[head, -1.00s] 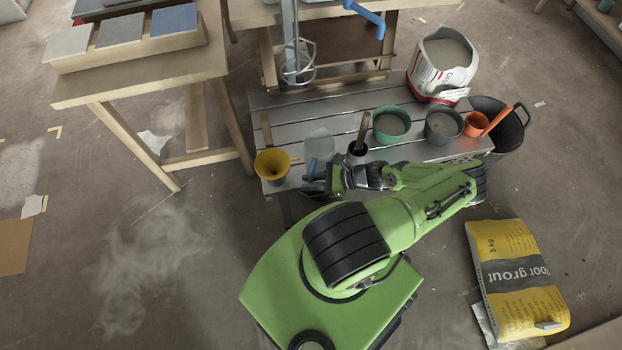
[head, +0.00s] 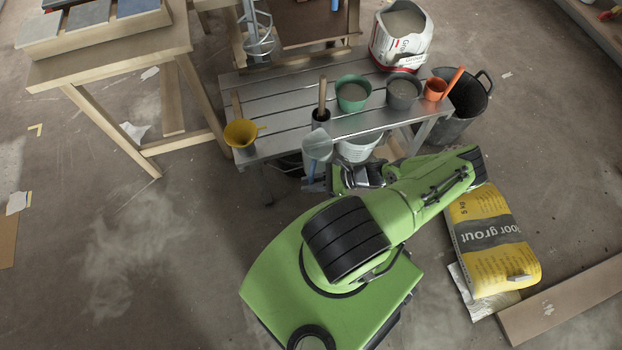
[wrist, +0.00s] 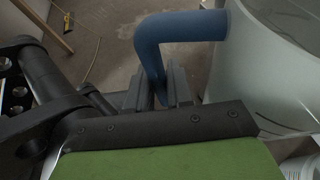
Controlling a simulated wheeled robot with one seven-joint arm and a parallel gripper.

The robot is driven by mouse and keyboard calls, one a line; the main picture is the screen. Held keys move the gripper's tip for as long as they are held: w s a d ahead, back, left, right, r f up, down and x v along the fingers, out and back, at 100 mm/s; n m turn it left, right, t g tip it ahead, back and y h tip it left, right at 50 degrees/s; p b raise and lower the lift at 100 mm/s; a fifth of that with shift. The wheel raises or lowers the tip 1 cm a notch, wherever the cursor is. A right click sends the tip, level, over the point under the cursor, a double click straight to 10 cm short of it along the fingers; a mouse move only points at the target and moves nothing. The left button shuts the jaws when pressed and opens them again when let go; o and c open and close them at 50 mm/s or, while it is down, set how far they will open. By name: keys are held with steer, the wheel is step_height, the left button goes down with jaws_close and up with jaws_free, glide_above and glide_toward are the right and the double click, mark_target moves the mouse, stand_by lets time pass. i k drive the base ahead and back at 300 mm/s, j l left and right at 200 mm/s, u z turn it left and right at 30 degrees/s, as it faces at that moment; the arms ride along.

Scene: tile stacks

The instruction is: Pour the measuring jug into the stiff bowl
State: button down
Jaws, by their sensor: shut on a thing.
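The measuring jug (head: 317,146) is clear with a blue handle (wrist: 165,35); its clear wall (wrist: 265,75) fills the right of the wrist view. My gripper (head: 322,181) is shut on the handle, with its fingers (wrist: 157,90) on the handle's lower part. The jug is at the bench's front edge and looks roughly upright; its contents I cannot make out. A green bowl (head: 353,107) and a dark grey bowl (head: 403,103) stand on the bench behind and to the right of the jug, both holding grey material. I cannot tell which is the stiff bowl.
The slatted bench (head: 270,85) also bears a yellow funnel (head: 241,144), a black cup (head: 321,125) with a wooden handle, an orange cup (head: 435,95) and an open bag (head: 401,66). A black bucket (head: 455,130) stands at right. A grout bag (head: 500,270) lies on the floor.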

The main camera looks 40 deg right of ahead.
mark_target(352, 91)
steer(key=k, duration=0.25)
steer(key=l+u, duration=0.4)
steer(key=k+l+u, duration=0.15)
steer(key=l+u, duration=0.2)
steer(key=l, duration=0.15)
steer(key=k+l+u, duration=0.15)
steer(key=l+u, duration=0.25)
